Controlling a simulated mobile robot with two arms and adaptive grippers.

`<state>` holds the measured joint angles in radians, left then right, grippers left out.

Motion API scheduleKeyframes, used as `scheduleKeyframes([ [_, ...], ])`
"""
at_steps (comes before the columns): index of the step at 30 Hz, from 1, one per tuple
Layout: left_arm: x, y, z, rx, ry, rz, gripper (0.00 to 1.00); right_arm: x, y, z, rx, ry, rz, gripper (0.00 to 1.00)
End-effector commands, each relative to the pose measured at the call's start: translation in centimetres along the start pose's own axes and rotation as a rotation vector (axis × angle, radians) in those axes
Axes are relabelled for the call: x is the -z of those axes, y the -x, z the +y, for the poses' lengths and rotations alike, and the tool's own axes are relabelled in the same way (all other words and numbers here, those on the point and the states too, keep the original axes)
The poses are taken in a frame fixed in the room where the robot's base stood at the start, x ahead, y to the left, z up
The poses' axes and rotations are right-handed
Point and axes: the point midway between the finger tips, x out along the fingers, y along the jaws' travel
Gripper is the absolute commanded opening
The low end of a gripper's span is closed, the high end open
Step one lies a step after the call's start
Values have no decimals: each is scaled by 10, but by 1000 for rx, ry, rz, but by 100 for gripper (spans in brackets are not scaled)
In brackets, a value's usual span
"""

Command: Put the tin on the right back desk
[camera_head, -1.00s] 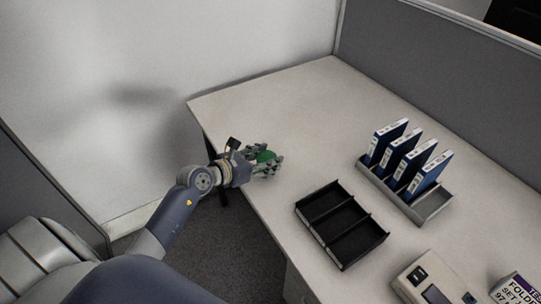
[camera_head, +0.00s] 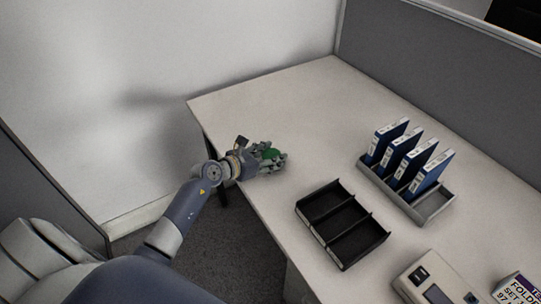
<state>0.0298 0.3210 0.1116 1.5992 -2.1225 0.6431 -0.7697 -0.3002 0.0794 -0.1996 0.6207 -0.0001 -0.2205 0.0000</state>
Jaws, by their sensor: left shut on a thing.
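A small green thing, which I take to be the tin (camera_head: 272,153), shows between the fingers of my left gripper (camera_head: 274,158). The gripper is shut on it at the left edge of the desk (camera_head: 300,108), and the fingers hide much of it. I cannot tell whether the tin touches the desk top. My right gripper is not in view.
A black tray with compartments (camera_head: 322,233) lies to the right of my gripper. A grey rack (camera_head: 378,186) holding several blue folders (camera_head: 407,157) stands farther right. A device (camera_head: 420,275) and a box (camera_head: 515,290) are at the front right. The far desk area is clear.

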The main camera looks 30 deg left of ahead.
Motion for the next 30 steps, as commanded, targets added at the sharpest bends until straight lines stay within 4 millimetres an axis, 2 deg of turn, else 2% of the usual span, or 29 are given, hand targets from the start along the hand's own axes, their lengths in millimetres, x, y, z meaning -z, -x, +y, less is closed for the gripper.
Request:
scheduleKeyframes([
  [2, 4, -1, 0, 0, 0, 0, 21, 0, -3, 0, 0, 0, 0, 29],
  [3, 3, -1, 0, 0, 0, 1, 57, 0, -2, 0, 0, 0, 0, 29],
  [5, 3, -1, 0, 0, 0, 1, 68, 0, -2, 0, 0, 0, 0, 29],
  [19, 0, 5, 0, -1, -1, 2, 68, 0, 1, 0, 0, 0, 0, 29],
  [23, 0, 24, 1, -1, -2, 2, 68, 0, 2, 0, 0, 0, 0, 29],
  [30, 1, 70, 0, -1, -2, 4, 68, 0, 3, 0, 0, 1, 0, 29],
])
